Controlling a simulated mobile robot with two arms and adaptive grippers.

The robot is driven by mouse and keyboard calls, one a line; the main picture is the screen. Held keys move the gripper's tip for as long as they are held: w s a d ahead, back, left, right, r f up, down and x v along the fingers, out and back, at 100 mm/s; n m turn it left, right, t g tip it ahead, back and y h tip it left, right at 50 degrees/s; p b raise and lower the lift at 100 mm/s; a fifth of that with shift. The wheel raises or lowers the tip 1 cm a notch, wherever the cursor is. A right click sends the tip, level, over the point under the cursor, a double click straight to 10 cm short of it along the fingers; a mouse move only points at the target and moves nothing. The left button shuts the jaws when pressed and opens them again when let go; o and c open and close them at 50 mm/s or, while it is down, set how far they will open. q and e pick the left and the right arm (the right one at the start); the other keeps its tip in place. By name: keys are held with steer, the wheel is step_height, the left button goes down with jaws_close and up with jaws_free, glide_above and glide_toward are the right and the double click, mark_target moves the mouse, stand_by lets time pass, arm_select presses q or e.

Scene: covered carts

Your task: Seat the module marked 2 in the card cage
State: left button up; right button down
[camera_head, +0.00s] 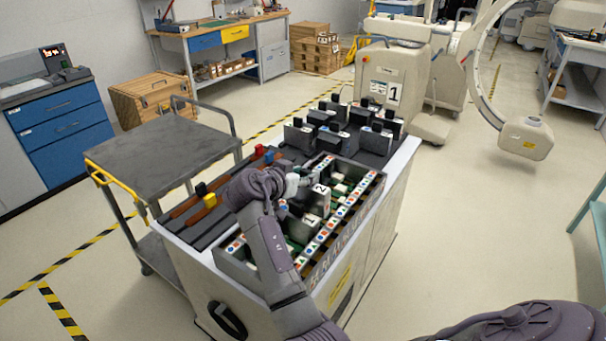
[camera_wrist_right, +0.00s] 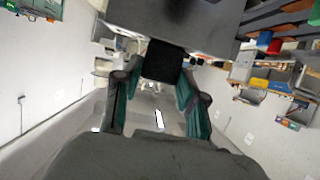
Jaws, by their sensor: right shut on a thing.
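My right gripper (camera_head: 295,184) is over the left part of the card cage (camera_head: 222,262), on the cart top. In the right wrist view its two fingers (camera_wrist_right: 160,92) are closed on the black handle (camera_wrist_right: 163,60) of a grey module body. In the head view the module marked 2 (camera_head: 320,190) is right at the gripper, its white label facing up and right. My arm hides part of it, and I cannot tell how deep its lower end is in the cage. A module marked 1 (camera_head: 308,228) stands in the cage just nearer. My left gripper is not in view.
Several grey modules with black handles (camera_head: 300,135) stand on the dark cart top behind the cage. Brown strips with yellow, red and blue blocks (camera_head: 206,194) lie left of it. A grey trolley (camera_head: 165,150) stands close on the left.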

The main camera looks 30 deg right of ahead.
mark_target(304, 195)
steer(key=shift+f+b, duration=2.35)
steer(key=shift+f, duration=0.85)
steer(key=c, duration=0.6)
jaws_free()
steer(key=shift+f, duration=0.1)
step_height(304, 195, up, 10)
steer(key=shift+r, duration=0.1)
steer(key=shift+a, duration=0.1)
